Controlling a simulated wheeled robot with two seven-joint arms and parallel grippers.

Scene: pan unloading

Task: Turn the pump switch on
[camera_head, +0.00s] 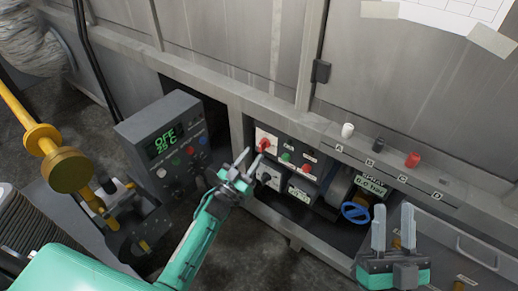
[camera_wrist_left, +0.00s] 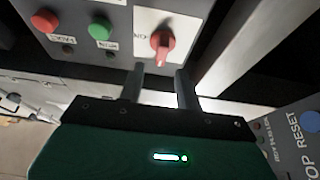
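A red rotary switch (camera_head: 263,144) sits on a white plate at the upper left of the low grey control panel. In the left wrist view the red switch (camera_wrist_left: 162,42) has its handle pointing down the picture, beside an "ON" label. My left gripper (camera_head: 248,160) is in front of this panel, close to the switch. Its fingers (camera_wrist_left: 161,72) are apart with nothing between them, and the switch shows just beyond their tips. I cannot tell whether they touch it. My right gripper (camera_head: 393,213) is open and empty at the lower right.
A green button (camera_head: 285,157) and a red button (camera_head: 306,168) are right of the switch. A grey box with a green display (camera_head: 165,139) stands left of my left arm. A blue valve wheel (camera_head: 355,212) is between the grippers. Yellow piping (camera_head: 68,168) is far left.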

